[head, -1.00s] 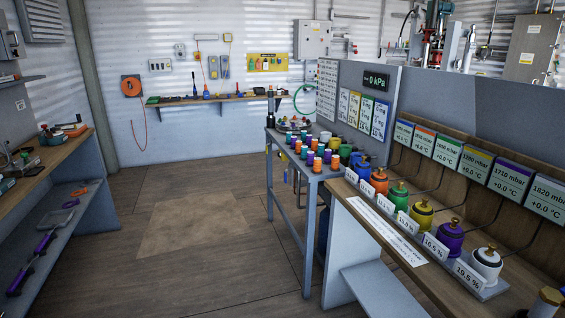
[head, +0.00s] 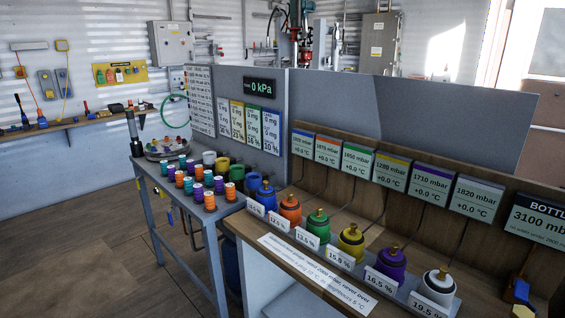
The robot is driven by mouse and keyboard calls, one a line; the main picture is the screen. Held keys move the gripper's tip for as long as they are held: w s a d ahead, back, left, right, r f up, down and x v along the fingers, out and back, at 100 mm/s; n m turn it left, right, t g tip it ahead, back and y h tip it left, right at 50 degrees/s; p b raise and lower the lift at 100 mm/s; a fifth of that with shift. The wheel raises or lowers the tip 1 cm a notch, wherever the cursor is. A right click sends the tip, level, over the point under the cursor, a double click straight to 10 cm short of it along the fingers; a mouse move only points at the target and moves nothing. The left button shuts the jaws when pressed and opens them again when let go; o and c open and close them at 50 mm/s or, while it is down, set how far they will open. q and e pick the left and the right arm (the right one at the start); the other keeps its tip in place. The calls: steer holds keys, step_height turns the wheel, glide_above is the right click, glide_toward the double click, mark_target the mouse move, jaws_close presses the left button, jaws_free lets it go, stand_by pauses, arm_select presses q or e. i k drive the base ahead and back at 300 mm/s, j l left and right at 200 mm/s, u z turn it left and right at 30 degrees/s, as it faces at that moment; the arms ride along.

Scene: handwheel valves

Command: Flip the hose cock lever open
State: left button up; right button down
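I cannot make out a hose cock or its lever for certain. A green hose (head: 172,111) hangs in a loop on the back wall, left of the grey panel; any fitting on it is too small to tell. At the bottom right, a small blue and yellow item (head: 522,292) stands on the wooden bench, partly cut by the frame edge; I cannot tell what it is. Neither of my grippers is in view.
A wooden bench (head: 262,228) carries a row of coloured bottles with brass tops. A display (head: 259,88) reads 0 kPa. The floor (head: 75,235) at left is clear.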

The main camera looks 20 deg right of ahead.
mark_target(521, 288)
steer(key=i+z, duration=0.2)
steer(key=z, duration=0.3)
steer(key=i+z, duration=0.25)
steer(key=z, duration=0.2)
steer(key=i+j+z, duration=0.15)
steer(key=z, duration=0.35)
steer(key=i+j+z, duration=0.2)
steer(key=z, duration=0.3)
